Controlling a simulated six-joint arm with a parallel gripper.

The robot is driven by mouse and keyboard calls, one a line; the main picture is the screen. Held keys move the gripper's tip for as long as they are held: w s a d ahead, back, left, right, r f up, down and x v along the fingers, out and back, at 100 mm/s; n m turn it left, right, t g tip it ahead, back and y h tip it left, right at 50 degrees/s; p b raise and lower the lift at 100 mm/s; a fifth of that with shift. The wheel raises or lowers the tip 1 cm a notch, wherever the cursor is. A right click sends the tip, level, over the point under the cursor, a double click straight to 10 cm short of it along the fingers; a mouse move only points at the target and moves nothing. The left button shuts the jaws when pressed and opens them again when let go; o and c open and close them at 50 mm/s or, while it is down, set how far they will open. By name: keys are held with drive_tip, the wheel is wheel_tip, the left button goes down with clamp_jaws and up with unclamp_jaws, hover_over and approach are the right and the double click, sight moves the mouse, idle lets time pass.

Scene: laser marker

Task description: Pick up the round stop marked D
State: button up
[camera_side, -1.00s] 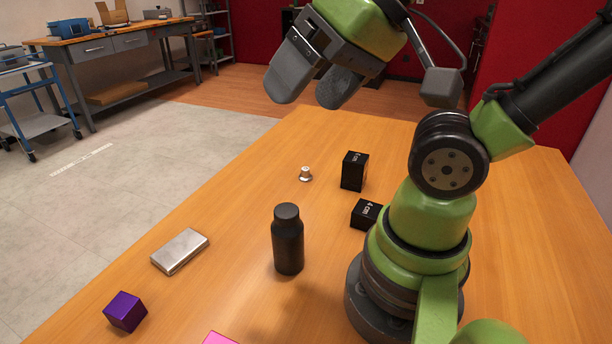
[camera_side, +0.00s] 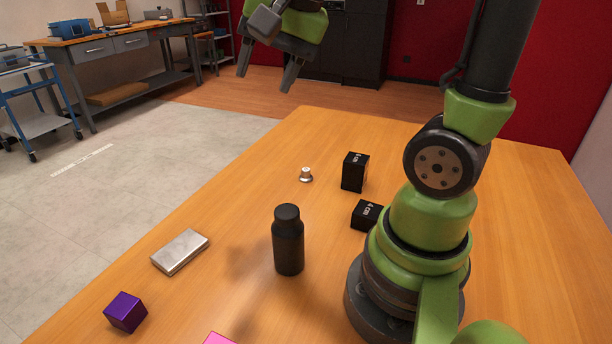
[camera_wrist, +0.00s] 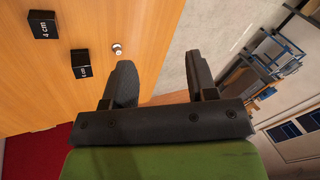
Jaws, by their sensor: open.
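A small round silver piece (camera_side: 306,175), shaped like a knob with a wider base, stands on the wooden table. My gripper (camera_side: 266,76) is open and empty, high above the far left edge of the table, well apart from the piece. In the wrist view my gripper (camera_wrist: 160,68) shows both fingers spread, with table edge and floor between them.
A black block (camera_side: 355,172) stands just right of the silver piece, and a "4 cm" black block (camera_side: 367,214) lies nearer. A black bottle (camera_side: 288,240), a silver case (camera_side: 180,251), a purple cube (camera_side: 126,312) and a pink item (camera_side: 217,339) are nearer the front.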

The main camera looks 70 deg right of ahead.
drive_tip(key=w+d+f+m+g, duration=0.2)
drive_tip(key=w+d+f+m, duration=0.2)
drive_tip(key=d+m, duration=0.15)
drive_tip(key=m+g, duration=0.3)
drive_tip(key=m, duration=0.8)
hover_over(306, 169)
drive_tip(key=f, duration=2)
drive_tip(key=shift+w+a, duration=0.2)
drive_tip(key=shift+a, duration=0.15)
drive_tip(key=shift+s+d+f, duration=0.15)
drive_tip(key=shift+f, duration=1.4)
drive_tip(key=shift+s+d+f, duration=0.1)
drive_tip(key=shift+f, duration=1.4)
drive_tip(key=c, duration=0.8)
